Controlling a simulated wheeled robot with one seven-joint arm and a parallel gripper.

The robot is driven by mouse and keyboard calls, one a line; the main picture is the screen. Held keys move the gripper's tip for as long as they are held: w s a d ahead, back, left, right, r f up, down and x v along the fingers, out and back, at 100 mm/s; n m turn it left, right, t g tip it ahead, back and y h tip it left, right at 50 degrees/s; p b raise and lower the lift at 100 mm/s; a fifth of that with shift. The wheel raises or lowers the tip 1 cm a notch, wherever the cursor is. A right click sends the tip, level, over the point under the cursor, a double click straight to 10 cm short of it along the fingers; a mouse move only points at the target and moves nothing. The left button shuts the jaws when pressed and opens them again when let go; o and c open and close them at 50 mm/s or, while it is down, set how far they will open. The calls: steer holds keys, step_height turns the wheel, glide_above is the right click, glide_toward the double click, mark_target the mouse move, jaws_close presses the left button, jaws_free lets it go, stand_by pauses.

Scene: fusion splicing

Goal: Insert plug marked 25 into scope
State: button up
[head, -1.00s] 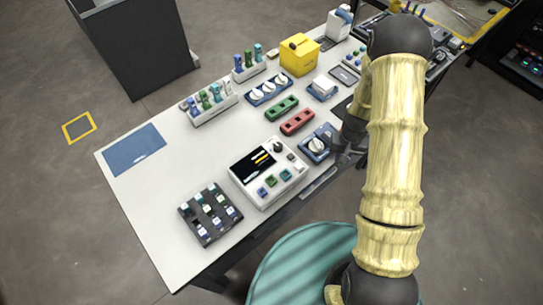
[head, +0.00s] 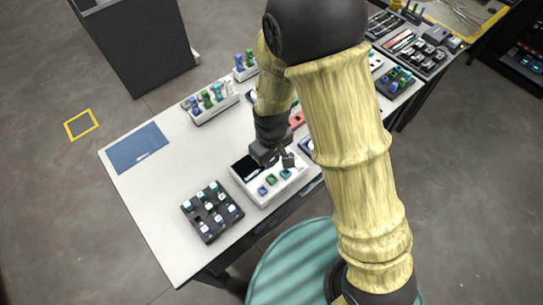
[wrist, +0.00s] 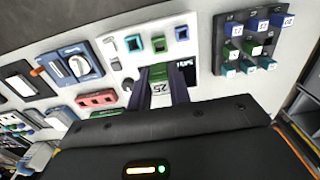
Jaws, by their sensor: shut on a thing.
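The scope is a white box (head: 251,190) near the table's front edge, with a dark screen and blue, green and teal ports. It also shows in the wrist view (wrist: 122,58). My gripper (head: 289,161) is over the scope in the head view, pointing down. In the wrist view my gripper (wrist: 162,80) is shut on the plug marked 25 (wrist: 161,88), a green plug with a white label.
A black rack (head: 200,228) with several labelled plugs stands beside the scope. It shows at upper right in the wrist view (wrist: 229,20). A white holder (head: 213,112) with upright coloured pieces stands farther back. A blue mat (head: 137,148) lies at the left; the table around it is bare.

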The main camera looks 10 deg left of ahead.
steer(key=shift+w+d+f, duration=0.1)
steer(key=shift+w, duration=0.05)
steer(key=shift+f+b, duration=0.45)
steer(key=shift+b, duration=0.05)
steer(key=f+b, duration=0.1)
steer(key=f, duration=0.1)
steer(key=f+b, duration=0.1)
steer(key=b, duration=0.1)
steer(key=shift+s+f, duration=0.2)
steer(key=shift+f, duration=0.15)
steer(key=shift+w+f+b, duration=0.1)
steer(key=shift+f+b, duration=0.2)
steer(key=shift+b, duration=0.1)
steer(key=shift+f, duration=0.1)
steer(key=shift+f, duration=0.35)
steer(key=shift+f+b, duration=0.1)
steer(key=shift+b, duration=0.25)
steer(key=shift+f+b, duration=0.6)
steer(key=shift+f, duration=0.7)
stand_by(1.3)
